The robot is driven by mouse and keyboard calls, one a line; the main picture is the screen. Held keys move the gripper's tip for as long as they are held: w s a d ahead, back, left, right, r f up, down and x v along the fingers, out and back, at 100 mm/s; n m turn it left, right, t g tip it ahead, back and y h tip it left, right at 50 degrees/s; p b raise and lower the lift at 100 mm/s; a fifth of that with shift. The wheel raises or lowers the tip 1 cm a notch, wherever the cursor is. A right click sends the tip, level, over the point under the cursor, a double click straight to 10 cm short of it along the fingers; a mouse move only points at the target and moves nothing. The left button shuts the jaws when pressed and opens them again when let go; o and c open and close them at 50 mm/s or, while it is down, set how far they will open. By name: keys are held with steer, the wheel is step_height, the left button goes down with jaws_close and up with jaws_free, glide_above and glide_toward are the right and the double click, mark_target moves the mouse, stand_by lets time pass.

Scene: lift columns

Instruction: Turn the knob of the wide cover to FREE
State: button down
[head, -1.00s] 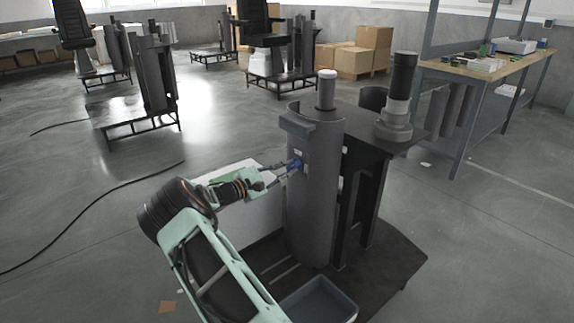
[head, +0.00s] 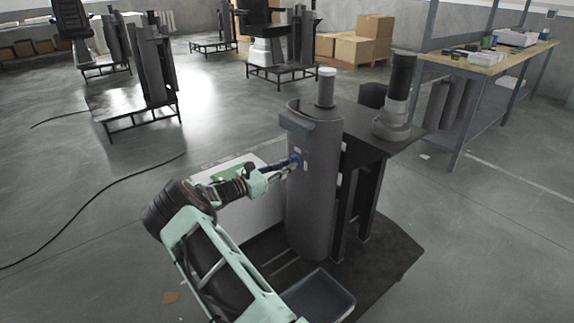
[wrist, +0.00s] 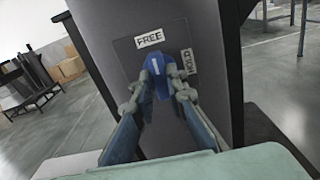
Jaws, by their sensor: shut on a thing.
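The wide cover (head: 312,205) is a tall grey curved shell on the front of a column unit; its flat face (wrist: 205,25) also shows in the wrist view. The blue knob (wrist: 155,68) has a white line that points up, roughly toward the FREE label (wrist: 149,39). The HOLD label (wrist: 187,62) is to the knob's right. In the head view the knob (head: 295,161) is a small blue spot on the cover. My gripper (wrist: 160,78) is shut on the knob, a finger on each side. The fingers hide the knob's lower sides.
A grey tray (head: 318,296) lies on the dark base plate below the cover. A white box (head: 262,215) stands beside the cover, behind my arm. A dark top with a cylinder (head: 398,95) is behind right. A workbench (head: 485,62) stands farther right. Open floor lies left.

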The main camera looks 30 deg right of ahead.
steer(key=shift+n, duration=0.3)
steer(key=c, duration=1.9)
jaws_free()
steer(key=shift+c, duration=0.2)
steer(key=s+a, duration=0.1)
steer(key=a, duration=1.1)
steer(key=shift+s, duration=0.35)
